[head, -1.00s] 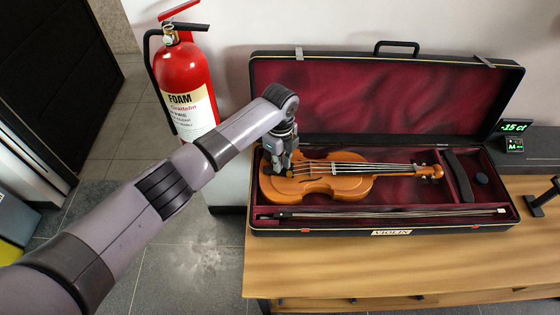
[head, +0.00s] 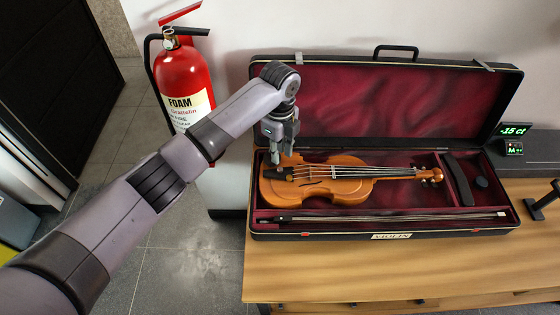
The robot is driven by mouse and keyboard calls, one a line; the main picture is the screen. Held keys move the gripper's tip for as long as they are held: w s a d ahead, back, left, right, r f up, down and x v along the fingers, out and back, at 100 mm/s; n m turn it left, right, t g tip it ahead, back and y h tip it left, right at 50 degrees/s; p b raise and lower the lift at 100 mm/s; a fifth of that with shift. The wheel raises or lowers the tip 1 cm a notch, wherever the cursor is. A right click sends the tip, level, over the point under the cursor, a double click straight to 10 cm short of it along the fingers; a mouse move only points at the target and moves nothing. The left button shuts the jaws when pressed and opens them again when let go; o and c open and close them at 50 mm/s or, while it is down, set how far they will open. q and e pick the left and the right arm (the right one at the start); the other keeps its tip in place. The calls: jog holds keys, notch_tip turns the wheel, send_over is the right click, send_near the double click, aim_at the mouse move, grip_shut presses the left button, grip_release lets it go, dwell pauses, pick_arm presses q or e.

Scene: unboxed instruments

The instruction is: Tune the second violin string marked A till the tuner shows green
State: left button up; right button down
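The violin (head: 345,184) lies in its open, red-lined case (head: 400,237), its scroll and pegs (head: 431,176) to the right. Its strings run from the tailpiece at the left towards the pegs; single strings are too fine to tell apart. The tuner (head: 514,140) at the right of the case shows -15 ct in green digits. My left gripper (head: 284,160) points down over the upper left end of the violin body, close to the tailpiece. Its fingertips are small and partly hidden, so its opening cannot be told. My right gripper is not in view.
The case's raised lid (head: 385,95) stands behind the violin. The bow (head: 390,215) lies along the front of the case. A shoulder rest (head: 460,180) and a dark round piece (head: 481,182) lie at the right. A fire extinguisher (head: 185,80) hangs at the left. The table front (head: 390,265) is clear.

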pick_arm(q)
notch_tip(320, 180, up, 5)
jog(key=shift+r, duration=0.2)
dwell(0.6)
